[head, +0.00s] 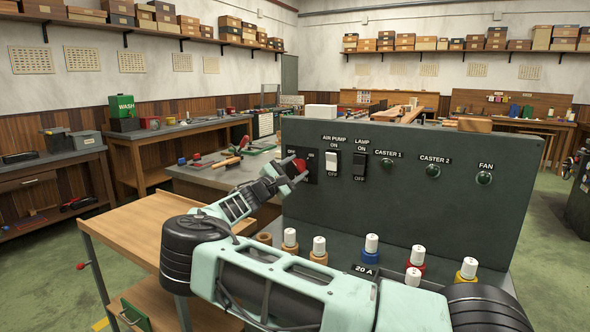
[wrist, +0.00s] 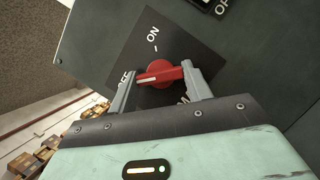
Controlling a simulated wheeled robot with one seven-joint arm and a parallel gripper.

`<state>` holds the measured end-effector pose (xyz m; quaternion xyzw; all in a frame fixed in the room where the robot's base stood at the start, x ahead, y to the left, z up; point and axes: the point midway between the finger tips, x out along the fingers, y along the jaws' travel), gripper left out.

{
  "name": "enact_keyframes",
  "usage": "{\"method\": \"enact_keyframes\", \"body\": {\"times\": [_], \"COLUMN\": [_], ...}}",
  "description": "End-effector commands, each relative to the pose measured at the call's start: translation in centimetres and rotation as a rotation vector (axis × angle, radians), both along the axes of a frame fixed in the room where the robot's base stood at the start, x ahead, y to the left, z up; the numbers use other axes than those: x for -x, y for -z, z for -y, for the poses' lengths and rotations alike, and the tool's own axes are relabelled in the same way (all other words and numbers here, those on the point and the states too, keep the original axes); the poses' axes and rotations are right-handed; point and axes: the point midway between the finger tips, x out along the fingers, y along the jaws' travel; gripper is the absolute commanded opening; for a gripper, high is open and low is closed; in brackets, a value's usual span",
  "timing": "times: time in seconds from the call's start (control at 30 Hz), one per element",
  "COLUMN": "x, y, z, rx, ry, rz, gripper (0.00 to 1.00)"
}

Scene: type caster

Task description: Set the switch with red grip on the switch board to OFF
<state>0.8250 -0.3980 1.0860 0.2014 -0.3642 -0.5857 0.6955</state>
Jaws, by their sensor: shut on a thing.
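The red grip (wrist: 168,74) of a rotary switch sits on a dark square plate in the wrist view. It also shows at the left of the switch board (head: 440,200) in the head view (head: 300,165). My gripper (wrist: 159,78) is shut on the red grip, with one finger at each end. The grip's white mark points left in the wrist view, toward the OFF label (wrist: 124,79), which the left finger partly covers. The ON label (wrist: 152,33) is at the plate's top. A lower label is mostly hidden by my gripper.
Right of the red switch are a white AIR PUMP rocker (head: 332,163), a black LAMP rocker (head: 359,166) and round buttons such as CASTER 1 (head: 387,163). Several capped fuses, including a blue one (head: 371,248), stand below the board. A wooden table (head: 130,240) is at left.

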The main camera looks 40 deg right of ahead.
Motion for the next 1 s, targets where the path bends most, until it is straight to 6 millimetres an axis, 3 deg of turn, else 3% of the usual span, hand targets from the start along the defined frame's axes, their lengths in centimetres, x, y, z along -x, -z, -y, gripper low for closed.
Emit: {"method": "enact_keyframes", "body": {"times": [0.47, 0.5, 0.57, 0.87, 1.0], "x": [0.0, 0.0, 0.0, 0.0, 0.0], "y": [0.2, 0.2, 0.2, 0.1, 0.4], "z": [0.0, 0.0, 0.0, -0.1, -1.1], "rx": [0.004, 0.004, 0.004, 0.004, 0.005], "ry": [0.001, 0.001, 0.001, -0.001, -0.002], "rz": [-0.017, -0.017, -0.017, -0.015, -0.015], "gripper": [0.26, 0.52, 0.69, 0.71, 0.71]}}
